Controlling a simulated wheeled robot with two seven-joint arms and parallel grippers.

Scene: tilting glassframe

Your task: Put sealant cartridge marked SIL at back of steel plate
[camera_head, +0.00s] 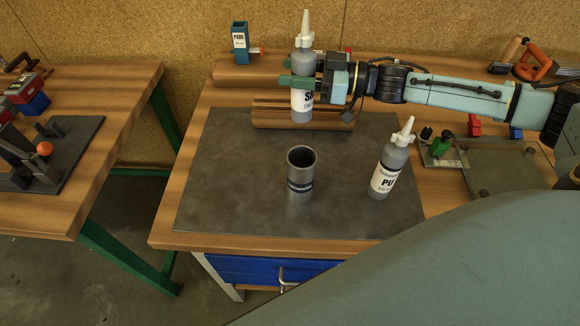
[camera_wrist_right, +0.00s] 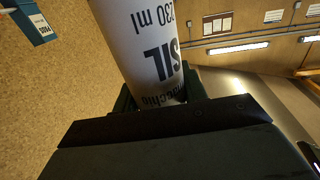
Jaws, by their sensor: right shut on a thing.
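The sealant cartridge marked SIL (camera_head: 302,102) is grey with a white label and a pale nozzle, and it is upright at the back of the steel plate. My right gripper (camera_head: 299,83) is shut around its middle. The right wrist view shows its SIL label (camera_wrist_right: 155,50) close up between the fingers. The cartridge's base shows in front of a wooden block; I cannot tell whether it touches anything below. The dark steel plate (camera_head: 235,185) lies on the bench. My left gripper is not in view.
A second cartridge marked PU (camera_head: 385,175) stands on the plate's right side. An open dark metal cup (camera_head: 300,177) stands at the plate's middle. A slotted wooden block (camera_head: 270,115) lies at the plate's back edge. A blue box (camera_head: 240,42) stands behind. The plate's left part is clear.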

